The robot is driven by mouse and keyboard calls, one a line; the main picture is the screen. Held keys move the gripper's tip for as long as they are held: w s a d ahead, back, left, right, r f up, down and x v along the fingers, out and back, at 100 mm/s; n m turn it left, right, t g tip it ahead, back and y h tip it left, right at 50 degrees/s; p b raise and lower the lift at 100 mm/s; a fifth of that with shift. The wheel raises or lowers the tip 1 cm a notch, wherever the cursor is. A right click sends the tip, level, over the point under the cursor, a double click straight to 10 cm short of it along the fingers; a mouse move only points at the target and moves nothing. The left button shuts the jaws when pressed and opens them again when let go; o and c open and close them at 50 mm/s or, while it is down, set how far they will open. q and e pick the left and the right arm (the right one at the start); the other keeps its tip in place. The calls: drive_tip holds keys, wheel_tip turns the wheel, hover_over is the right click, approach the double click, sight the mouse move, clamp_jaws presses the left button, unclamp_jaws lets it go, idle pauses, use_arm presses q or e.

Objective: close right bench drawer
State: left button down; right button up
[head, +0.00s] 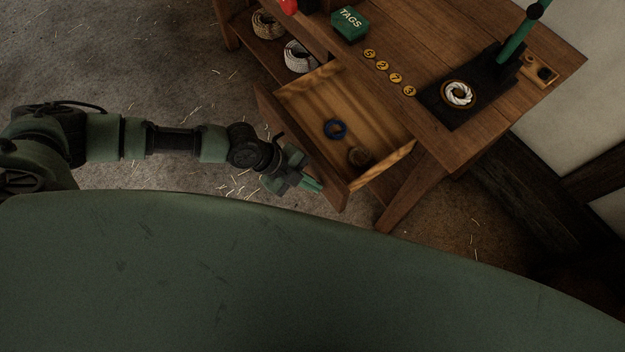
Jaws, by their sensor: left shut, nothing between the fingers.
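The right bench drawer (290,88) is pulled out from the wooden bench (465,145). The drawer front (333,184) faces left, towards my left arm. My left gripper (314,186) is shut and empty, at the outer side of the drawer front near its lower end. I cannot tell whether it touches the front. My right gripper is out of view.
On the bench top are a green TAGS box (350,24), several numbered yellow discs (382,66), and a dark board (435,103) bearing a white rope coil (458,94). Rope coils (300,57) sit on a lower shelf. The straw-strewn floor (150,60) at left is clear.

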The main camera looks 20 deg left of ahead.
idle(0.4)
use_arm(q)
drive_tip(key=w+d+b, duration=0.2)
drive_tip(key=w+b, duration=0.1)
drive_tip(key=w+d+b, duration=0.2)
drive_tip(key=w+d, duration=0.1)
drive_tip(key=w+d+b, duration=0.3)
drive_tip(key=w, duration=0.1)
drive_tip(key=shift+w+f+b, duration=0.1)
drive_tip(key=shift+f+b, duration=0.2)
drive_tip(key=b, duration=0.3)
hover_over(373, 152)
drive_tip(key=shift+s+a+r, duration=0.25)
drive_tip(key=shift+s, duration=0.05)
drive_tip(key=shift+w+d, duration=0.35)
drive_tip(key=shift+w, duration=0.15)
drive_tip(key=shift+r, duration=0.1)
drive_tip(key=shift+s, duration=0.15)
